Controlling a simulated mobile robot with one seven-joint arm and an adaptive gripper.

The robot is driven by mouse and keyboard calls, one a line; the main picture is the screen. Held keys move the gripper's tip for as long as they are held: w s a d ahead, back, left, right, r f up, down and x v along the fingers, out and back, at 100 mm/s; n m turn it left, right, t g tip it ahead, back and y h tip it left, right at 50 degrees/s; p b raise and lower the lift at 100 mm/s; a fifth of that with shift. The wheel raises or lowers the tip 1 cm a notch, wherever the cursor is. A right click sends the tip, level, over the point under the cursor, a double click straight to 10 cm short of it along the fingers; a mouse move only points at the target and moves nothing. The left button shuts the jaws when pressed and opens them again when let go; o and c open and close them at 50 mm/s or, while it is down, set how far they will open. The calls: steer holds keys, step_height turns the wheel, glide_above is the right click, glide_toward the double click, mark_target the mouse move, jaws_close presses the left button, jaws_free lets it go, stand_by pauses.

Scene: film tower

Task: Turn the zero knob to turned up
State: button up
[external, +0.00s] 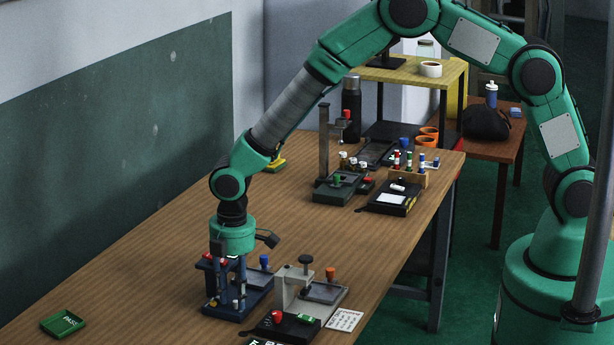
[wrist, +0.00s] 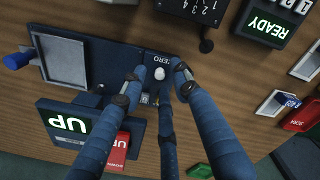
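The zero knob (wrist: 159,73) is a small white round knob on a dark blue device, beside the label ZERO in the wrist view. My gripper (wrist: 157,71) has blue fingers spread on either side of the knob, with visible gaps between them and it. I cannot tell its height above the panel. In the external view, my gripper (external: 227,278) points down over the dark blue device (external: 254,297), and its fingers hide part of it. The knob's turn angle cannot be made out.
A grey device (external: 292,288) stands right of the blue one, with a black box (external: 285,328) in front. A READY sign (wrist: 266,24) shows in the wrist view. A green PASS tray (external: 63,323) lies at the left. The wooden table's left middle is clear.

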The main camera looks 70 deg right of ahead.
step_height(320, 180, up, 12)
steer(key=shift+s+f, duration=0.2)
steer(key=shift+f, duration=0.05)
stand_by(0.3)
steer(key=shift+a, duration=0.1)
stand_by(0.3)
steer(key=s+d+r+m+t, duration=0.15)
steer(key=s+d+r, duration=0.3)
steer(key=r, duration=0.45)
steer(key=s+d+r+m, duration=0.2)
steer(key=s+d+r, duration=0.1)
steer(key=s+r, duration=0.4)
steer(key=s+d+r+m+t, duration=0.15)
steer(key=s+d+r, duration=0.25)
steer(key=r, duration=0.6)
steer(key=s+d+r+m, duration=0.2)
steer(key=s, duration=0.6)
steer(key=s+d+r+m+t, duration=0.1)
steer(key=s+d+r+m, duration=0.1)
steer(key=s, duration=0.7)
steer(key=s+d+r+m+t, duration=0.1)
steer(key=s+d+r+m, duration=0.1)
steer(key=s, duration=0.6)
steer(key=shift+s+d, duration=0.25)
steer(key=shift+d, duration=0.55)
